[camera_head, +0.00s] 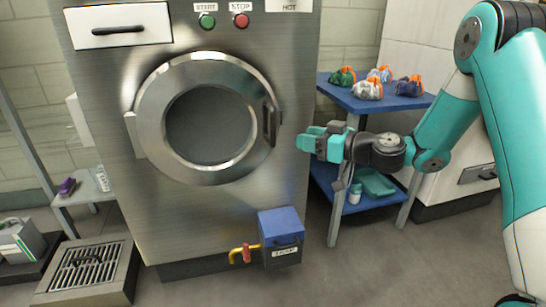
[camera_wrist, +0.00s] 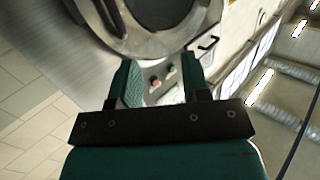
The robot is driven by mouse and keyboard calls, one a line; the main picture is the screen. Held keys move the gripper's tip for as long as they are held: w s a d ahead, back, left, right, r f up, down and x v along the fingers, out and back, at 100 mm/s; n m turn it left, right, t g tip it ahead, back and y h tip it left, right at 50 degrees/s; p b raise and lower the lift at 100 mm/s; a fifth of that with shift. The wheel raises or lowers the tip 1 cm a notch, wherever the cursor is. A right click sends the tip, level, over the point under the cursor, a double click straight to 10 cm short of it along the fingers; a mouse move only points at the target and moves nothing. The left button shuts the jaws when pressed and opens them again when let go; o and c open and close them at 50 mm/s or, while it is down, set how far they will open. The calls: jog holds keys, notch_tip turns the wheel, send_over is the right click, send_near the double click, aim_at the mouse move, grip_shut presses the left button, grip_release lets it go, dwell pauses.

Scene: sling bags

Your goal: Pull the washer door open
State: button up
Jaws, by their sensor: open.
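The washer (camera_head: 100,150) is a tall brushed-metal machine. Its round door (camera_head: 160,140) has a wide metal ring and dark glass, and looks shut against the front. A dark upright handle (camera_head: 269,122) sits on the door's right edge. My gripper (camera_head: 305,140) is to the right of the handle, apart from it, with its teal fingers pointing left. In the wrist view the gripper (camera_wrist: 160,75) is open and empty, and the door ring (camera_wrist: 128,42) shows beyond the fingers.
A blue shelf cart (camera_head: 345,97) with several small bags stands right of the washer, behind my arm. A blue-lidded box (camera_head: 282,240) with a yellow pipe juts from the washer's lower right. A floor grate (camera_head: 90,268) lies at lower left. Start and stop buttons (camera_head: 241,20) sit above the door.

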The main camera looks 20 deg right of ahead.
aim_at(273, 144)
jog(key=w+d+f+m+t+h+b, duration=0.1)
jog(key=w+d+f+t+h, duration=0.15)
jog(key=d+f, duration=0.2)
jog(key=shift+y, duration=0.45)
jog(key=p+x, duration=0.1)
jog(key=x, duration=1.5)
jog(key=shift+w+a+r+p, duration=0.2)
jog(key=shift+w+a+p, duration=0.05)
jog(key=shift+w+p, duration=0.1)
jog(key=shift+s, duration=0.1)
grip_shut()
